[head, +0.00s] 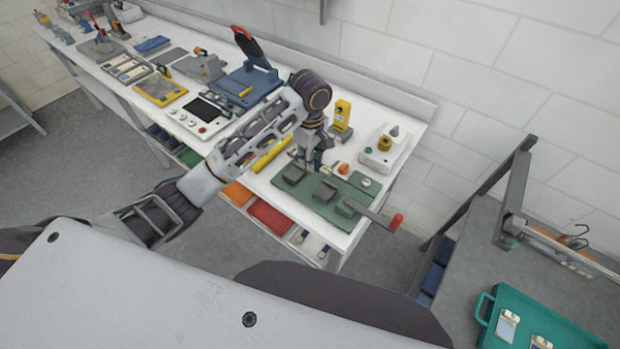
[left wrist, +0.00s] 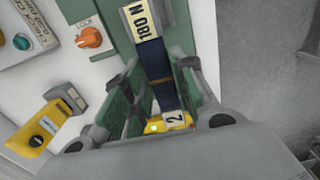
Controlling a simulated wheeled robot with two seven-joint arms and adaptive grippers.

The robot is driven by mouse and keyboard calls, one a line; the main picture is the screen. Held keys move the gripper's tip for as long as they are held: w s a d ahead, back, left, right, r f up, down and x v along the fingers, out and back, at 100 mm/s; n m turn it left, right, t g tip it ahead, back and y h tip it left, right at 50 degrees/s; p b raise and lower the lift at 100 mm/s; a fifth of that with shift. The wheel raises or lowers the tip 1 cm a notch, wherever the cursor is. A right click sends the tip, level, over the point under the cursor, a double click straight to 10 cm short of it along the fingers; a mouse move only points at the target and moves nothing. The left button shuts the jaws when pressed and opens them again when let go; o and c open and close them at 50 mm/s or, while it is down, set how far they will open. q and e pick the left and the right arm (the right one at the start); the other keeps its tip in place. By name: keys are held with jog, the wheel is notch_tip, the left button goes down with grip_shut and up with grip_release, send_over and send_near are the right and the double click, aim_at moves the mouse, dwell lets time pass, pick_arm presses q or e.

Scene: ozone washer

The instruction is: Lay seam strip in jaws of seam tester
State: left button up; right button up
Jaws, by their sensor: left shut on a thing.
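The seam strip (left wrist: 152,62) is a dark blue band in the left wrist view. The seam tester (head: 318,207) is a green base with grey jaw blocks (head: 325,192) and a red-knobbed lever (head: 396,221). The gripper is over the tester's back left part. Whether the strip touches the jaws cannot be told. My right gripper is out of view.
A white unit (head: 384,150) is at the bench's right end. Blue equipment with a raised lid (head: 245,85) is to the left. A teal tray (head: 487,309) lies on the right-hand table.

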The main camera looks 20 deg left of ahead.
pick_arm(q)
jog(key=shift+s+f+b, duration=0.1)
jog(key=shift+f+b, duration=0.25)
jog(key=shift+f, duration=2.35)
jog(key=shift+f, duration=0.1)
jog(key=shift+f+p, duration=0.4)
jog(key=shift+f, duration=1.4)
jog(key=shift+f, duration=0.1)
jog(key=o, duration=1)
jog(key=shift+o, duration=0.2)
jog(key=shift+r, duration=6.1)
